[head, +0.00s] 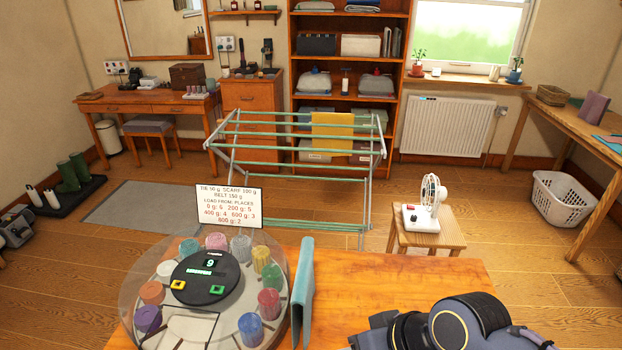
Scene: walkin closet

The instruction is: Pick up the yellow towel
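The yellow towel (333,124) hangs over the rails of a drying rack (262,133), right of the rack's middle and in front of the wooden shelf unit. It hangs down on the near side, and its far side is hidden. Dark links of my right arm show at the bottom right, above the near wooden table. I can make out no gripper fingers there. My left gripper and arm are not in the picture. Nothing of mine touches the towel.
The near wooden table (390,275) bears a round carousel (130,290) of coloured cups, a sign card (230,206) and an upright blue-grey panel (303,290). It stands between me and the rack. A stool (440,240) with a white fan (428,205) stands right of the rack.

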